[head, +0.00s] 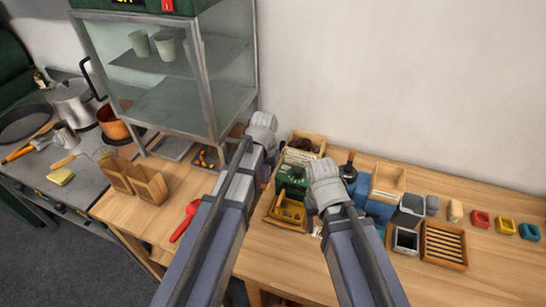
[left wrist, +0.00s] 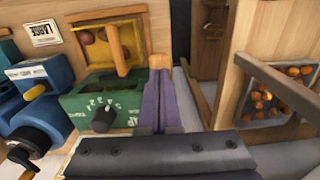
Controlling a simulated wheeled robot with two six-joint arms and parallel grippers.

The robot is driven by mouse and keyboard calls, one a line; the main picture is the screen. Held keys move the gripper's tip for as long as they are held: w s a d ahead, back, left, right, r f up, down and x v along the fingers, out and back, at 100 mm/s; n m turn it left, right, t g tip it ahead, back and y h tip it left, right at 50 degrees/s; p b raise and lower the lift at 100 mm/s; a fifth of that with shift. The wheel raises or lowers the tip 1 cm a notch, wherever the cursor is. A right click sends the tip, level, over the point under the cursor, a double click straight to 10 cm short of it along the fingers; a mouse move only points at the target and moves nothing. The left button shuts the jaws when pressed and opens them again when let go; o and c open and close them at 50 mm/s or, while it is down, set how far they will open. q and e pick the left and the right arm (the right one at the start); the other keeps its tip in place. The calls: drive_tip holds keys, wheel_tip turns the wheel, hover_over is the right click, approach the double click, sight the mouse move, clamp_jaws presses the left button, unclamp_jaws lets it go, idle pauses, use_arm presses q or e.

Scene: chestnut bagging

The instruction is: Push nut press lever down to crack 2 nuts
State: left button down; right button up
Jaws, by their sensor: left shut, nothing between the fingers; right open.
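The green press housing (head: 291,180) stands on the bench between my grippers. In the left wrist view its green body (left wrist: 104,104) has a dial. My left gripper (head: 263,128) is left of the press. Its purple fingers (left wrist: 163,92) are shut and empty in the left wrist view, close to the housing's right side; contact is unclear. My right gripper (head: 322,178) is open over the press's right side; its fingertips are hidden.
A blue machine (left wrist: 38,98) stands beside the green one. A glass cabinet (head: 165,75) stands at left.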

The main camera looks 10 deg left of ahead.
use_arm(q)
drive_tip(key=shift+f, duration=0.25)
wheel_tip(320, 180, up, 10)
drive_tip(key=p, duration=0.9)
drive_tip(key=shift+w+f, duration=0.2)
drive_tip(key=shift+w, duration=0.2)
drive_tip(key=shift+d, duration=0.1)
wheel_tip(320, 180, up, 5)
drive_tip(key=p, duration=0.5)
